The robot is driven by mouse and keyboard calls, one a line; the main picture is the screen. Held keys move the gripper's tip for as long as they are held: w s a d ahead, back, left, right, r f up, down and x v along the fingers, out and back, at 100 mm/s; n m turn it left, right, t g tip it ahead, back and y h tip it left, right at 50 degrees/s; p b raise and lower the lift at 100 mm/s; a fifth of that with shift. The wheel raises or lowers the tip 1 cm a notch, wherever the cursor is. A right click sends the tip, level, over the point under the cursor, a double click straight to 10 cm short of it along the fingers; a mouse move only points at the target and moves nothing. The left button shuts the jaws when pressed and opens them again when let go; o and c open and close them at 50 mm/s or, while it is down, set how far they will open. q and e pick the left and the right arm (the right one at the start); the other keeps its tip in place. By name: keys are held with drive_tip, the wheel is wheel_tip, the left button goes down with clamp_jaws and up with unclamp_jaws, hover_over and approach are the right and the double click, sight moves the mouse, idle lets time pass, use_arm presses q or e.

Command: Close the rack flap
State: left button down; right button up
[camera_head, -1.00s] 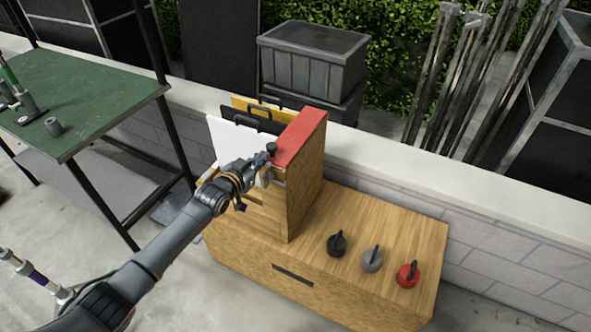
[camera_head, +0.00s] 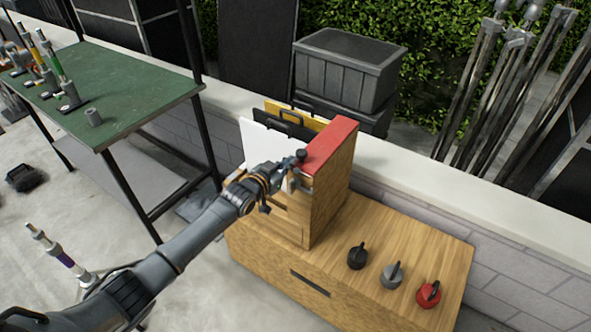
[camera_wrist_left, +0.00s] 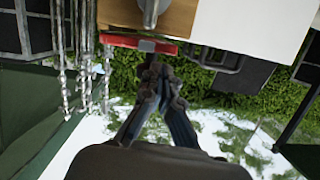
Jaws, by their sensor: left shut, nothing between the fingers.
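The wooden rack (camera_head: 331,192) with a red top (camera_head: 331,145) stands on a wooden cabinet. White, black and yellow panels stand at its left side; the white panel (camera_head: 257,143) is nearest. I cannot tell the flap apart from the rack's front, which my left arm partly hides. My left gripper (camera_head: 297,172) is at the upper front corner of the rack, close to the red top. In the left wrist view its fingers (camera_wrist_left: 158,72) are together and empty, just by the red edge (camera_wrist_left: 125,40). Contact cannot be told. My right gripper is not in view.
Black, grey and red (camera_head: 428,294) knobbed objects stand on the cabinet top (camera_head: 410,240). A green table (camera_head: 130,95) with tools is at the left. Grey crates (camera_head: 345,70) stand behind the rack by a low wall. A rod with a purple band (camera_head: 64,260) is at lower left.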

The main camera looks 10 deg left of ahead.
use_arm(q)
drive_tip(key=s+a+r, duration=0.3)
drive_tip(key=s+r, duration=0.3)
drive_tip(key=s, duration=0.3)
drive_tip(key=s+a+f+n+g+y+b, duration=0.15)
drive_tip(key=s+f, duration=0.35)
drive_tip(key=f, duration=0.6)
drive_tip(key=s+a+f+g+y+p, duration=0.1)
drive_tip(key=s+a+f+g, duration=0.3)
drive_tip(key=f, duration=0.8)
drive_tip(key=s+a+f+n+y+b, duration=0.1)
drive_tip(key=s+f, duration=0.4)
drive_tip(key=f, duration=0.6)
drive_tip(key=s+f+g+y, duration=0.1)
drive_tip(key=s+f+g, duration=0.1)
drive_tip(key=s+f, duration=0.7)
drive_tip(key=s+f+g, duration=0.2)
drive_tip(key=s+f, duration=0.5)
drive_tip(key=s, duration=0.4)
drive_tip(key=s+d+f+g, duration=0.2)
drive_tip(key=s+f, duration=0.1)
drive_tip(key=s, duration=0.7)
drive_tip(key=s+d+f+g+b, duration=0.1)
drive_tip(key=s+d+f+g, duration=0.1)
drive_tip(key=s, duration=0.8)
drive_tip(key=shift+f, duration=0.4)
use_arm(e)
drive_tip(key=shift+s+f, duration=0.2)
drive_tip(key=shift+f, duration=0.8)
